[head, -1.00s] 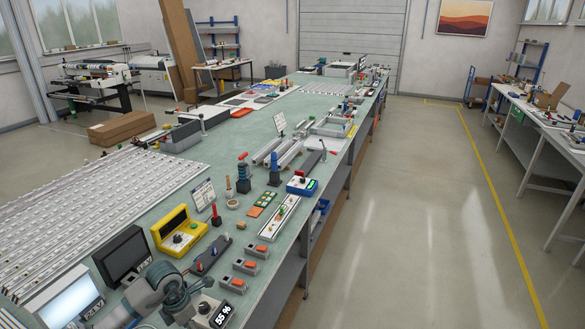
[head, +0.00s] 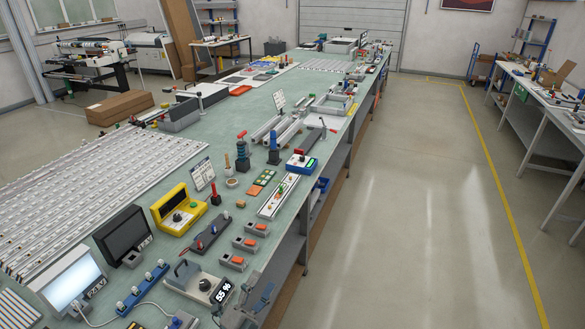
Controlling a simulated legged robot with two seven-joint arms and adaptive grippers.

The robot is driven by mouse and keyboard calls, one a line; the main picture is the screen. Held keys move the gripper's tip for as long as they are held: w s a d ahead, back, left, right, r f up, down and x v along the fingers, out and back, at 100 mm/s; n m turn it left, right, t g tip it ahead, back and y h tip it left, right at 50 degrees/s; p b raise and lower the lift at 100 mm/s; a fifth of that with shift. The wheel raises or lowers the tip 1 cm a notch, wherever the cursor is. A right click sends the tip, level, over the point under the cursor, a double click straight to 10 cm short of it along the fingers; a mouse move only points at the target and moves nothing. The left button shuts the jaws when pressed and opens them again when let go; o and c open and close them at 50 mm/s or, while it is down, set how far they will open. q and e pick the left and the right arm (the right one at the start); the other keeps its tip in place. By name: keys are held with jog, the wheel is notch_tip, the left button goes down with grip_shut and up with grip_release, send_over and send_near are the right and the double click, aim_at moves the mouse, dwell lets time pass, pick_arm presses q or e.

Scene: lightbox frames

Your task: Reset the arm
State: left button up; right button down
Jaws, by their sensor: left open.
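My left gripper (head: 258,296) shows at the bottom edge of the head view, near the right edge of the long green-topped workbench (head: 165,245). It is open, with nothing visible between its fingers. It is just right of a grey box with a "55 %" display (head: 220,292). Most of the left arm is cut off below the picture. My right gripper is not in view.
Left of the gripper are a blue switch strip (head: 143,287), a lit screen (head: 70,288) and a dark monitor (head: 122,235). Orange-topped grey blocks (head: 245,243) and a yellow device (head: 180,210) stand farther up. The floor (head: 410,230) to the right is clear.

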pick_arm(q)
jog(key=s+a+f+n+g+y, duration=0.2)
jog(key=a+f+n+y, duration=0.45)
jog(key=f, duration=0.25)
jog(key=s+a+f+n+g+y, duration=0.3)
jog(key=a+f+n+y, duration=0.25)
jog(key=f+n, duration=0.3)
jog(key=s+a+f+n+g, duration=0.1)
jog(key=s+f+n+g, duration=0.1)
jog(key=s+f+g, duration=0.65)
jog(key=s+a+f+n+g, duration=0.15)
jog(key=s+f, duration=0.45)
jog(key=s, duration=0.7)
notch_tip(320, 180, down, 24)
jog(key=s+g, duration=0.1)
jog(key=g, duration=0.1)
jog(key=s+a+f+g, duration=0.1)
jog(key=s+a+f, duration=0.1)
jog(key=s+f, duration=1.5)
jog(key=shift+s+a+f, duration=0.15)
jog(key=shift+s+f, duration=0.25)
jog(key=shift+s, duration=0.5)
